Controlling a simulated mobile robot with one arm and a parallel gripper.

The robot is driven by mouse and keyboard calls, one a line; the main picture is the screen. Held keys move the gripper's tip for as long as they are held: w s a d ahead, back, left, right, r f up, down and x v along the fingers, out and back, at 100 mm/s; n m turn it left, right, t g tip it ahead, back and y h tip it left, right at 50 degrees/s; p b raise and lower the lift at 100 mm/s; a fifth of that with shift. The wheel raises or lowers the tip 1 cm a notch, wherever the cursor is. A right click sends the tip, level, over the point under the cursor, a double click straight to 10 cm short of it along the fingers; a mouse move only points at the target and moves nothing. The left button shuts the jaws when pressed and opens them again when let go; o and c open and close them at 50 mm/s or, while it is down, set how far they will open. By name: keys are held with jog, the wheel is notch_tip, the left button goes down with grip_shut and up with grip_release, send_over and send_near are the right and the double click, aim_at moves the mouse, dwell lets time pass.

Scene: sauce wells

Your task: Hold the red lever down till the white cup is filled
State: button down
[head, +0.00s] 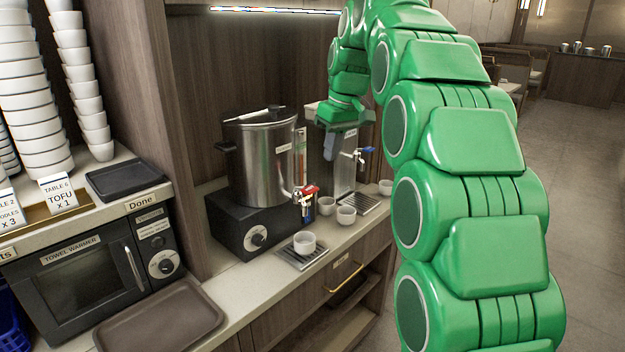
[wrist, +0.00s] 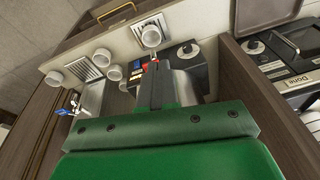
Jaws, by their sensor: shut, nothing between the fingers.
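The red lever (head: 308,190) is on the tap at the front of a steel urn (head: 265,160). It also shows in the wrist view (wrist: 145,66), close beside my fingertips in that picture. The white cup (head: 304,243) stands upright below this tap on a drip tray (head: 293,258). In the wrist view the cup (wrist: 151,38) is beyond the fingers. How full it is, I cannot tell. My gripper (head: 332,152) is shut and empty, pointing down. In the head view it is above and right of the lever, with a visible gap.
A second dispenser with a blue lever (head: 367,150) stands to the right with its own drip tray (head: 362,203). Several other white cups, one of them here (head: 346,215), stand between and beside the trays. A towel warmer (head: 90,270) and stacked bowls (head: 30,100) are at left.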

jog(key=w+a+n, duration=0.2)
jog(key=w, duration=0.6)
jog(key=shift+r+t, duration=0.4)
jog(key=shift+w, duration=0.1)
jog(key=shift+f, duration=0.1)
send_over(310, 188)
jog(key=f, duration=0.7)
jog(key=s+f, duration=0.1)
jog(key=f, duration=0.3)
jog(key=shift+d+f, duration=0.25)
jog(key=shift+d, duration=0.1)
jog(key=shift+x, duration=0.95)
